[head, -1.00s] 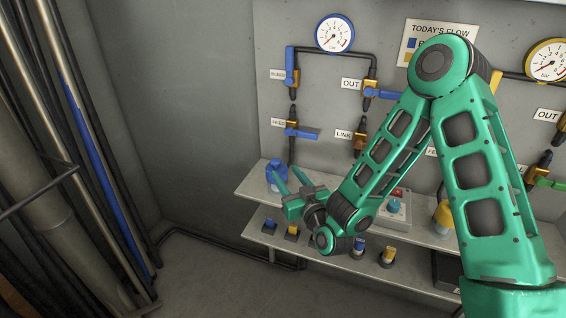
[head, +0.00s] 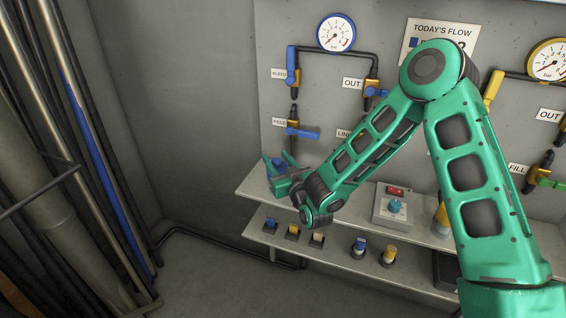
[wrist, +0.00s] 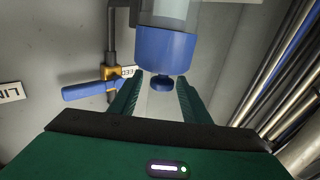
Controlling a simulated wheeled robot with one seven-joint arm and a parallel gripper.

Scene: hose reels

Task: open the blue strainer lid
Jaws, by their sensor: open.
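The blue strainer lid (wrist: 165,48) shows at the top middle of the wrist view as a wide blue cap on a clear body. The lid looks shut on the body.
The blue-handled feed valve (head: 303,133) is on the wall just behind and right of my gripper. A control box (head: 394,206) stands on the upper shelf to the right. Pipes (head: 95,170) run along the left wall.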

